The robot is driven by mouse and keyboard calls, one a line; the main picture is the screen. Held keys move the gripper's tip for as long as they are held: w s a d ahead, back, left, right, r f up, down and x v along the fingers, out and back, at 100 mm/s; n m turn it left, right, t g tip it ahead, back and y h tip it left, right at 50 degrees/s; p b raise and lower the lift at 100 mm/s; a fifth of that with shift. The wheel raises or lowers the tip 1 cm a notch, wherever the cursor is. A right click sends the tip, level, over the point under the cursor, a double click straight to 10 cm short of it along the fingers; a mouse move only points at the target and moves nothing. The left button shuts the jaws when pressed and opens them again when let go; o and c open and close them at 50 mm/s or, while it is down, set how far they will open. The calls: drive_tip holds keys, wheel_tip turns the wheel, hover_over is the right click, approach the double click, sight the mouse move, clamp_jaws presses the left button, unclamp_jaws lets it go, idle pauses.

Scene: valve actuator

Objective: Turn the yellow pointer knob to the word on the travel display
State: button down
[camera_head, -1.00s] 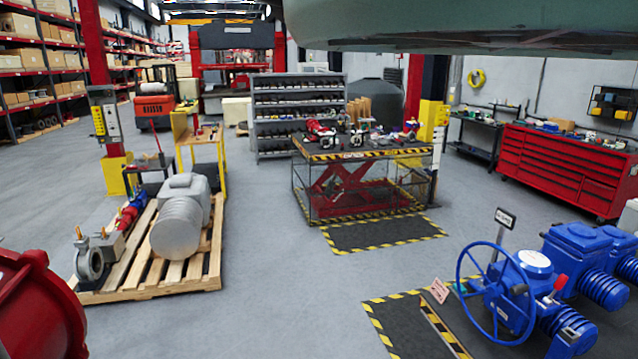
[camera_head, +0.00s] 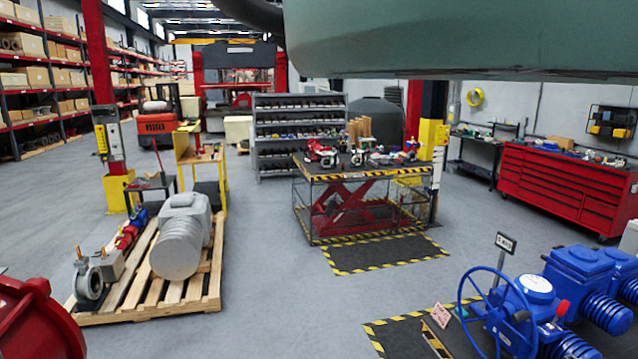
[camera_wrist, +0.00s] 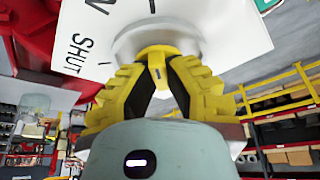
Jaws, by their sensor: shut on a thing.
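In the wrist view, the yellow pointer knob (camera_wrist: 156,68) sits on a round grey-white boss in front of a white plate (camera_wrist: 88,35). The plate carries the word "SHUT", a letter "N" of a cut-off word, and tick marks. My gripper (camera_wrist: 158,82), with yellow-and-black fingers, is shut on the knob, one finger on each side. The knob's pointing end is partly hidden, so its exact heading is unclear. I cannot make out the travel display or its word. The head view shows neither the knob nor my gripper.
A red housing (camera_wrist: 30,35) lies behind the plate. In the head view, blue actuators with a handwheel (camera_head: 497,312) stand at lower right. A pallet (camera_head: 205,290) with a grey motor is at left, a red lift table (camera_head: 350,205) in the middle. Grey floor lies open between them.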

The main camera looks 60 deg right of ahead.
drive_tip(key=shift+m+p, duration=0.5)
drive_tip(key=shift+p, duration=0.1)
drive_tip(key=c, duration=1)
unclamp_jaws()
drive_tip(key=shift+s+r, duration=0.15)
drive_tip(key=shift+r, duration=0.4)
drive_tip(key=shift+v, duration=5.4)
drive_tip(key=shift+s+a, duration=0.1)
drive_tip(key=shift+s, duration=0.15)
